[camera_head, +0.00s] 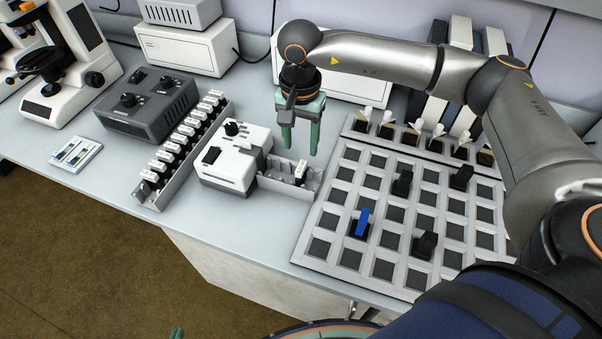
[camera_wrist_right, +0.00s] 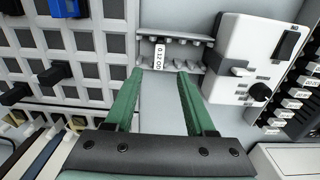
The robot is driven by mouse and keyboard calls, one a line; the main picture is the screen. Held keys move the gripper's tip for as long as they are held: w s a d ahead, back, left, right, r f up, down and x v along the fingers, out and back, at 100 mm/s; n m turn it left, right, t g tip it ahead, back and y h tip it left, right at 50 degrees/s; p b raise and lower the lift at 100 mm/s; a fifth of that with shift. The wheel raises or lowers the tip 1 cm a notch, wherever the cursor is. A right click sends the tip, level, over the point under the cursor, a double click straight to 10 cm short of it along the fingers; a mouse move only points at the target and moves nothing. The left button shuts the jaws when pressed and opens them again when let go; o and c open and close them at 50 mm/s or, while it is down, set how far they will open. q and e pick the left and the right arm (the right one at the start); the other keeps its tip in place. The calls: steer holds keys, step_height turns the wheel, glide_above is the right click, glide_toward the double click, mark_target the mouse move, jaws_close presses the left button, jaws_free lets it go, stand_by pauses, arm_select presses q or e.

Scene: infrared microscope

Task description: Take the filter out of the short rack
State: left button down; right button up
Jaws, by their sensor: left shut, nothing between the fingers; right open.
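The short rack (camera_head: 282,190) is a small grey holder on the bench, between the white instrument and the large grid tray. One filter (camera_head: 300,172), dark with a white label on top, stands in it towards its right end. In the right wrist view the filter's label (camera_wrist_right: 160,55) shows inside the rack (camera_wrist_right: 187,55), just beyond the fingertips. My right gripper (camera_head: 301,148) has green fingers, open and pointing down above the rack, with nothing between them. Only a green tip of my left gripper (camera_head: 178,333) shows at the bottom edge, away from the bench, shut and empty.
The white instrument (camera_head: 231,158) stands close left of the short rack. A long rack (camera_head: 143,197) with several labelled filters is further left. The grid tray (camera_head: 310,262) on the right holds several dark blocks and one blue-topped piece. The bench front is clear.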

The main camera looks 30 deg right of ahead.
mark_target(301, 166)
step_height(301, 166, down, 6)
steer(key=shift+s+f+p, duration=0.15)
steer(key=shift+f+p, duration=0.1)
steer(key=shift+p, duration=0.1)
steer(key=shift+c, duration=0.2)
jaws_close()
stand_by(0.4)
